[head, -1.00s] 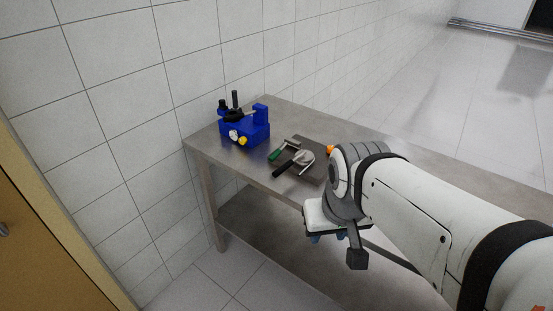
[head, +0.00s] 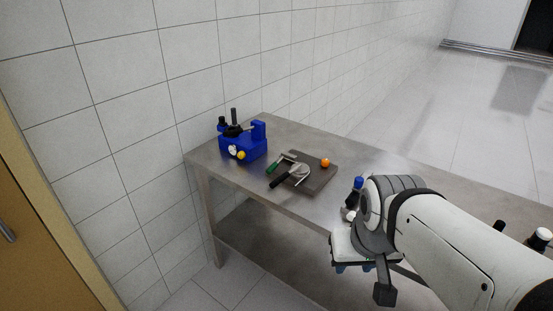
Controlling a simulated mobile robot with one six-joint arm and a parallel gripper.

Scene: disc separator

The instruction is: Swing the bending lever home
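A hand bending tool with a round grey metal head (head: 299,173) lies on a dark square board (head: 316,181) on the table. It has a green-gripped handle (head: 272,168) and a black-gripped handle (head: 280,181), both pointing left and spread apart. Which one is the bending lever I cannot tell. An orange ball (head: 325,162) is at the board's far right corner. My gripper (head: 354,265) is in front of the table's near edge, right of and apart from the tool. Its fingers are small and partly hidden, so their opening is unclear.
A blue machine (head: 242,146) with black levers and a yellow knob stands at the table's left end by the tiled wall. A blue-capped item (head: 357,183) stands near my wrist. Black-and-white items (head: 540,238) are at the right. The metal table (head: 285,134) is clear behind the board.

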